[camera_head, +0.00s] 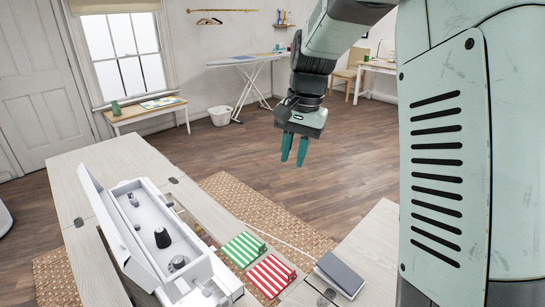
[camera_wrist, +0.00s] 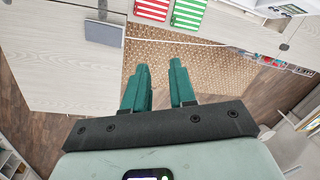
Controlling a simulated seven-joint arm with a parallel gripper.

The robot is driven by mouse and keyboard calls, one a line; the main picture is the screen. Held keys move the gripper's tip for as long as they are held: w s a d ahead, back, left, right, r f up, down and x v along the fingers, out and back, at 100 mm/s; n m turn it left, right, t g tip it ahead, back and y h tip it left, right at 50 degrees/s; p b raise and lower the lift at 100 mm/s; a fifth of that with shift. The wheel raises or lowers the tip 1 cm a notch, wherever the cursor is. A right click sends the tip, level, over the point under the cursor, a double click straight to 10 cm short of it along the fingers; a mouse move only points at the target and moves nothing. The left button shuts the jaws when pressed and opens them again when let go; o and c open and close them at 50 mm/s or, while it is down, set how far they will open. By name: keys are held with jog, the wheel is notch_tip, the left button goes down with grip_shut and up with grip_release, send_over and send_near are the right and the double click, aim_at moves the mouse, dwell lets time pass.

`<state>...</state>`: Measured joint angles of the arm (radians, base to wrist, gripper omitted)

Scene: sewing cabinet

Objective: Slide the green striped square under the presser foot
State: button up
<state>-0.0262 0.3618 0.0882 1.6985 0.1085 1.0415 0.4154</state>
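The green and white striped square (camera_head: 242,250) lies flat on the cabinet beside the white sewing machine (camera_head: 128,220). It also shows at the top of the wrist view (camera_wrist: 188,14). The machine's top lid stands open; the presser foot cannot be made out in either view. My gripper (camera_head: 293,160) hangs in the air beyond the cabinet, up and to the right of the square and well apart from it. In the wrist view its two green fingers (camera_wrist: 160,68) are apart with nothing between them.
A red and white striped square (camera_head: 271,275) lies beside the green one, and it shows in the wrist view (camera_wrist: 151,9). A dark grey book-like item (camera_head: 340,273) lies on the right-hand cabinet leaf. A woven rug (camera_head: 240,200) covers the floor behind. The air around my gripper is clear.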

jog(key=w+a+f+m+g, duration=0.1)
jog(key=w+f, duration=0.2)
jog(key=f, duration=0.3)
jog(key=w+a+f+m+g, duration=0.1)
jog(key=w+a+f, duration=0.1)
jog(key=w+f, duration=0.35)
jog(key=m+g+y, duration=0.2)
send_near(264, 244)
notch_tip(264, 244, down, 2)
jog(key=shift+s+a+x, duration=0.1)
jog(key=shift+a+x, duration=0.1)
jog(key=shift+x, duration=1.4)
jog(key=shift+s+a+x, duration=0.1)
jog(key=shift+a+x, duration=0.05)
jog(key=shift+x, duration=1.4)
jog(key=shift+r, duration=0.2)
grip_shut()
jog(key=shift+r, duration=2.5)
